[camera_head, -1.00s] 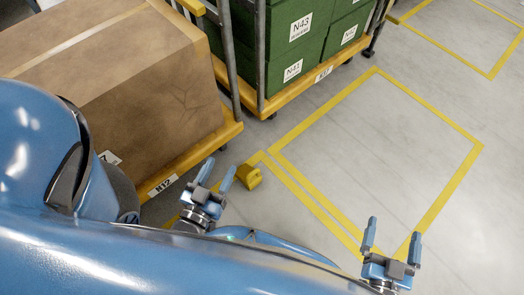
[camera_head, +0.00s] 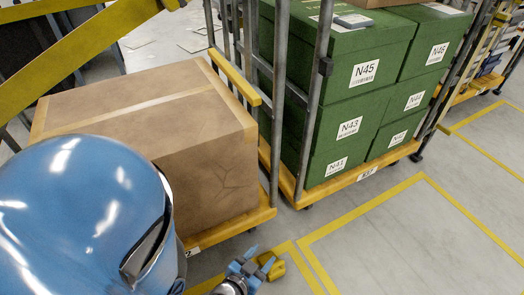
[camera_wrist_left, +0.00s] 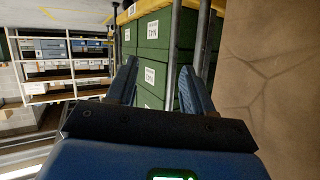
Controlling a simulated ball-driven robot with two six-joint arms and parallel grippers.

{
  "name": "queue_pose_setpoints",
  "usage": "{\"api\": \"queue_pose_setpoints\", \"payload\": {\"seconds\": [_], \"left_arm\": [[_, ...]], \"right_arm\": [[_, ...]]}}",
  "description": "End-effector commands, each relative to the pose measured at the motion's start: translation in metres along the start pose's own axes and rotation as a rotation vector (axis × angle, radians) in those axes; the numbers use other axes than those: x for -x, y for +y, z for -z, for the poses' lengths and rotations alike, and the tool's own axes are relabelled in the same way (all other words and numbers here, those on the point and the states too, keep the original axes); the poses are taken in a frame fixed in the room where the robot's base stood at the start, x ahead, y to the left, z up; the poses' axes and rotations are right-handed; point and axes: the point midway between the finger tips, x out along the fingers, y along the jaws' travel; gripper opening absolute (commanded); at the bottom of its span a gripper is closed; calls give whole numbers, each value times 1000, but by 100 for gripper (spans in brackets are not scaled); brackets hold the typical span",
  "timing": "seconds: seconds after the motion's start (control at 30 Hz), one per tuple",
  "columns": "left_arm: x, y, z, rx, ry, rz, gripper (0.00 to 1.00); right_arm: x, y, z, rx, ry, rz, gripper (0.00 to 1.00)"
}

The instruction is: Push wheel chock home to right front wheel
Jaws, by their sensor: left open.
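The yellow wheel chock (camera_head: 270,264) lies on the floor off the front right corner of the orange cart deck (camera_head: 232,224), by a yellow floor line. My left gripper (camera_head: 252,266) is open right beside the chock, overlapping its left side in the head view; I cannot tell whether they touch. In the left wrist view its two blue fingers (camera_wrist_left: 160,84) are spread with nothing between them, and the chock does not show. A small dark part of the cart's front right wheel may show under the deck corner; the rest is hidden. My right gripper is out of view.
A large cardboard box (camera_head: 205,150) rides on the cart. A second cart with green boxes (camera_head: 350,110) stands to the right, its grey posts (camera_head: 312,110) close by. A yellow-outlined floor area (camera_head: 410,245) at the lower right is clear.

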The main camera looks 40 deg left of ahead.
Motion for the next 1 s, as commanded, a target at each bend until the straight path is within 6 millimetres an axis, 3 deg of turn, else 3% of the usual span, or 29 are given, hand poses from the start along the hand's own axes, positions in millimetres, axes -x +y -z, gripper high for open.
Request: {"api": "queue_pose_setpoints", "payload": {"seconds": [0.3, 0.5, 0.7, 1.0], "left_arm": [[-79, -8, -106, -75, -420, -80, 52], [-113, -12, -147, -94, -623, -232, 52], [-131, -18, -161, -99, -735, -398, 52], [-137, -24, -163, -100, -790, -542, 52]], "right_arm": [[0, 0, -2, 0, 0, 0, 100], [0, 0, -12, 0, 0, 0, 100], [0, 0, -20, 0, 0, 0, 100], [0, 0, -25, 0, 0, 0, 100]]}}
